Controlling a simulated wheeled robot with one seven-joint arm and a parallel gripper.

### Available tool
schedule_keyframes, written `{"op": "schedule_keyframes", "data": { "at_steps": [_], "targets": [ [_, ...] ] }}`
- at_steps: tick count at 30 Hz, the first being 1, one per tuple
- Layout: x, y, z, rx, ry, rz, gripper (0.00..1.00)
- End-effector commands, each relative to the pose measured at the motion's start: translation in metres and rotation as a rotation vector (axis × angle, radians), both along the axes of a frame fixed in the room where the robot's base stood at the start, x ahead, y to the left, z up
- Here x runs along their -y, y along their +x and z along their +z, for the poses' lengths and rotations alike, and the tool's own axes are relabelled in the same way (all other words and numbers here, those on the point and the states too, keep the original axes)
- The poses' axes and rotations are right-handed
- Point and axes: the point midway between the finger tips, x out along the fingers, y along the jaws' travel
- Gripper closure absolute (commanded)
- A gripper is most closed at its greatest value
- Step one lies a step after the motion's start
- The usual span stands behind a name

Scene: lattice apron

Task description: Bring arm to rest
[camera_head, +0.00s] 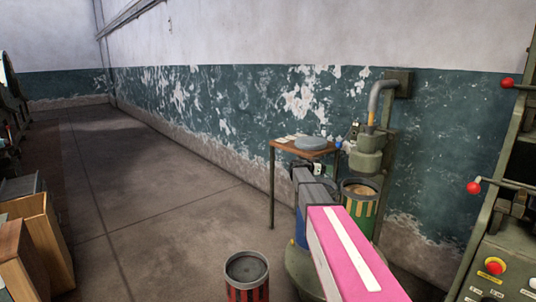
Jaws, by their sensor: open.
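My arm reaches out from the bottom right, with a pink link that has a white stripe and a grey and blue part beyond it. My gripper (306,167) is at the far end, small and dark, in front of the small table's right side in the picture. It is open, and I see nothing held in it. Its fingertips are too small to make out clearly, and I cannot tell how far it is from the table.
A small brown table (284,146) by the wall bears a grey round thing (310,143). Another bin (246,291) is below. Wooden boxes (44,240) and a control panel (508,262) flank the clear floor.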

Motion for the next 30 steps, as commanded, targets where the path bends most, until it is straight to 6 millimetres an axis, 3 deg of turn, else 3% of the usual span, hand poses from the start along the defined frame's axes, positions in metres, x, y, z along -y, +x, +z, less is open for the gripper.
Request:
{"op": "schedule_keyframes", "data": {
  "at_steps": [1,8,12,16,21,25,30],
  "targets": [
    [-0.004,-0.034,-0.020,-0.082,0.048,0.003,0.36],
    [-0.035,-0.147,-0.110,-0.496,0.297,0.102,0.36],
    [-0.066,-0.221,-0.155,-0.733,0.460,0.234,0.36],
    [-0.100,-0.292,-0.187,-0.925,0.609,0.408,0.36],
    [-0.145,-0.369,-0.210,-1.094,0.772,0.667,0.36],
    [-0.169,-0.405,-0.216,-1.152,0.847,0.822,0.36],
    [-0.182,-0.421,-0.217,-1.174,0.883,0.915,0.36]
  ]
}}
